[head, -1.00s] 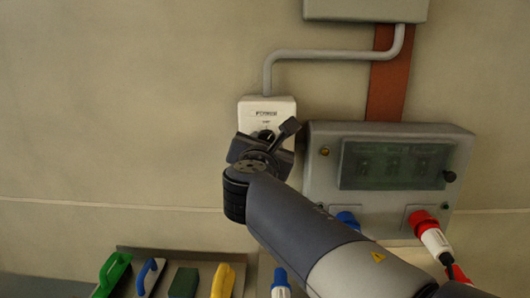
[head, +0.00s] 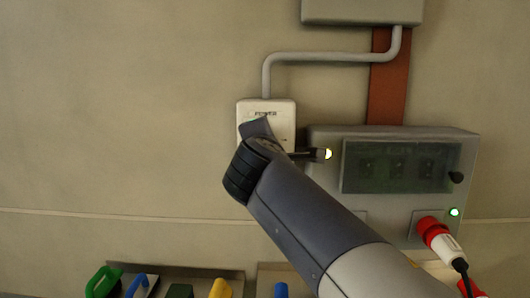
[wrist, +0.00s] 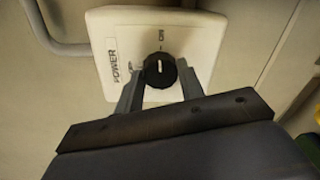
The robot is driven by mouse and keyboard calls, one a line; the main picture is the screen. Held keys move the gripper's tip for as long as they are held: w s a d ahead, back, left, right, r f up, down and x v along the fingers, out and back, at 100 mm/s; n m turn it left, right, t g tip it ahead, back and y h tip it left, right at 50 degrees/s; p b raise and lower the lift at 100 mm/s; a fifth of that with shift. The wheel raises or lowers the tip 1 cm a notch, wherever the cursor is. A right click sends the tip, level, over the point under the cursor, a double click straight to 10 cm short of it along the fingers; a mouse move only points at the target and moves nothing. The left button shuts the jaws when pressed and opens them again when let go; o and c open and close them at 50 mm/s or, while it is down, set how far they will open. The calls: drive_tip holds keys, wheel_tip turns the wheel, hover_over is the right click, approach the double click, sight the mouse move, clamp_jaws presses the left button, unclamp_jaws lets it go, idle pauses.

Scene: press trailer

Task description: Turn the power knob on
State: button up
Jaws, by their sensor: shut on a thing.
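The white line on the knob points up in that picture, toward a tick and small lettering that seems to read ON. In the head view my gripper and wrist cover the knob.
A grey panel (head: 400,203) with a dark window is right of the box. Its yellowish lamp (head: 328,154) and green lamp (head: 454,212) are lit. A red-and-white plug (head: 434,232) sits below. A conduit (head: 267,78) rises from the box. Brushes stand along the bottom.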

drive_tip(key=shift+f+m+b, duration=0.1)
drive_tip(key=shift+m+b, duration=0.25)
drive_tip(key=shift+m, duration=0.55)
drive_tip(key=o, duration=1)
drive_tip(key=s, duration=0.3)
drive_tip(key=s+b, duration=0.1)
drive_tip(key=s, duration=0.3)
drive_tip(key=s+r, duration=0.1)
drive_tip(key=s, duration=0.2)
drive_tip(key=shift+s+a+b, duration=0.15)
drive_tip(key=shift+s+b, duration=0.15)
drive_tip(key=shift+s, duration=0.1)
